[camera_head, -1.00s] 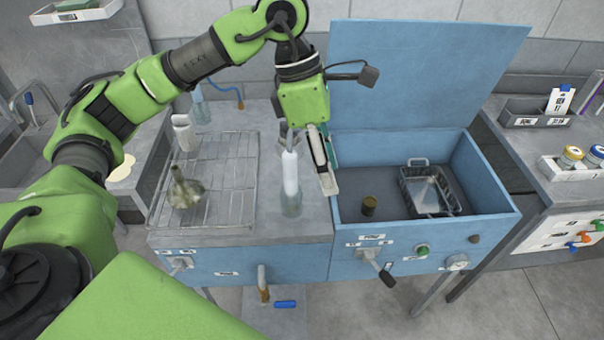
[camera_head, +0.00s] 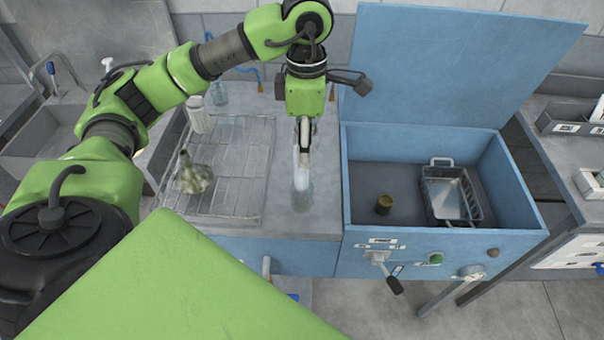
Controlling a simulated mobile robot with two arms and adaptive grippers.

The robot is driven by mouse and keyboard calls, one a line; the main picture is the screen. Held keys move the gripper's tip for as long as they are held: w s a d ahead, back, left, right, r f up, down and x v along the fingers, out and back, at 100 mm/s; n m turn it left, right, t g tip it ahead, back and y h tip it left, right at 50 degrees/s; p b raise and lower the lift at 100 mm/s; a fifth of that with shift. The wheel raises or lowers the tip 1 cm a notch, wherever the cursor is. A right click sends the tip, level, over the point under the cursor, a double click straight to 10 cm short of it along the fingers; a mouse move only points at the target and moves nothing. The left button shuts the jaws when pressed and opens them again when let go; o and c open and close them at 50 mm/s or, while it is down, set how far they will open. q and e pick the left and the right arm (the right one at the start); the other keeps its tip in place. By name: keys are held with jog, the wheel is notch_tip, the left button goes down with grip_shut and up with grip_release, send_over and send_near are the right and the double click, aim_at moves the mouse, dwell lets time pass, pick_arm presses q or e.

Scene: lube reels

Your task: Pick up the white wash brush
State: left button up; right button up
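A white, elongated item, which looks like the white wash brush (camera_head: 296,157), stands upright in a clear glass jar (camera_head: 301,199) on the grey worktop, left of the blue tank. My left gripper (camera_head: 304,150) points down from above and overlaps the top of the white item in the head view. Its fingers are seen nearly edge-on, so I cannot tell whether they are open or closed on it. My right gripper is not in view.
A wire rack (camera_head: 232,180) to the left holds a murky flask (camera_head: 193,175); a white bottle (camera_head: 197,115) stands behind it. The open blue tank (camera_head: 365,170) on the right contains a wire basket (camera_head: 447,195) and a small dark-gold cylinder (camera_head: 384,204). Its lid (camera_head: 450,70) stands up behind.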

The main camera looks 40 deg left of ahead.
aim_at(302, 178)
pick_arm(q)
jog(key=shift+s+a+f+p, duration=0.2)
jog(key=shift+a+f+p, duration=0.1)
jog(key=shift+f+p, duration=0.5)
jog(key=f, duration=0.1)
jog(key=f+p, duration=0.1)
jog(key=f, duration=0.1)
jog(key=shift+w+a+f, duration=0.15)
jog(key=shift+w+f, duration=0.05)
jog(key=shift+f, duration=0.1)
grip_shut()
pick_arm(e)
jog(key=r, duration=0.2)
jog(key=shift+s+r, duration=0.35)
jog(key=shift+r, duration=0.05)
